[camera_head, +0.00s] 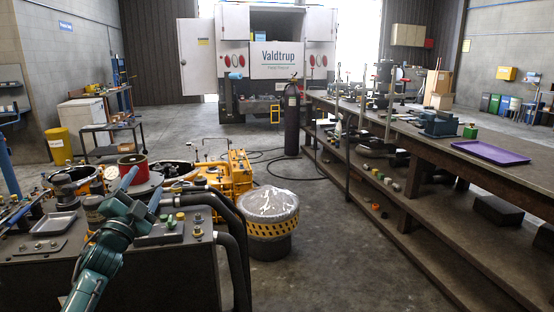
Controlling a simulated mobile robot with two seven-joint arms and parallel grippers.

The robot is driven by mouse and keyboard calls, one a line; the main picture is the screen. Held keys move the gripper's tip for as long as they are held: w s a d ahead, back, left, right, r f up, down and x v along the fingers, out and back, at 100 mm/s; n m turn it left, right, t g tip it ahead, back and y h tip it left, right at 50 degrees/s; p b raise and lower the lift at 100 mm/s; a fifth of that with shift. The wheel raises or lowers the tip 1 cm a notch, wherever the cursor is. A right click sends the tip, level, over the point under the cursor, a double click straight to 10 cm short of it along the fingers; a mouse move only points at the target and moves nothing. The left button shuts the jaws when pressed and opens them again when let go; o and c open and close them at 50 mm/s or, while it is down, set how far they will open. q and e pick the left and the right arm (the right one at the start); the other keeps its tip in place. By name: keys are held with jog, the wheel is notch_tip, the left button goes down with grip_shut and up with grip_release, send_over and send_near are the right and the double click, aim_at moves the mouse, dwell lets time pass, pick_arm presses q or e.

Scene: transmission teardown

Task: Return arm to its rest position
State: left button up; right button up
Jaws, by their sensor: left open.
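My left arm, teal and black, comes in from the bottom left and reaches up over the dark workbench (150,270). Its gripper (145,184) is open, with two teal fingers spread apart and nothing seen between them. It shows in front of the bench top, near a red-rimmed round container (133,162). I cannot tell how high above the bench it is. My right arm and its gripper are not in view.
A small metal tray (55,224) and several small knobs and parts lie around the arm on the bench. A yellow-banded drum (271,224) stands to the right. A long workbench with a purple tray (490,152) runs along the right. The floor between is mostly clear.

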pick_arm(q)
jog(key=w+a+f+n+g+y, duration=0.2)
jog(key=a+f+n+g+y, duration=0.3)
jog(key=f+n, duration=0.5)
jog(key=s+d+f+g+h, duration=0.2)
jog(key=s+d+f, duration=0.65)
jog(key=f, duration=0.35)
jog(key=s+d+f+g+h, duration=0.1)
jog(key=s+d+f, duration=0.3)
jog(key=s, duration=0.6)
jog(key=s+d+f+g+h, duration=0.1)
jog(key=s+d+f, duration=0.3)
jog(key=s, duration=0.7)
jog(key=s+d+f+g+h, duration=0.1)
jog(key=s+d+f+g, duration=0.2)
jog(key=s, duration=0.7)
notch_tip(320, 180, down, 2)
jog(key=d, duration=0.2)
jog(key=shift+s+d+n+h, duration=0.3)
jog(key=shift+n, duration=0.1)
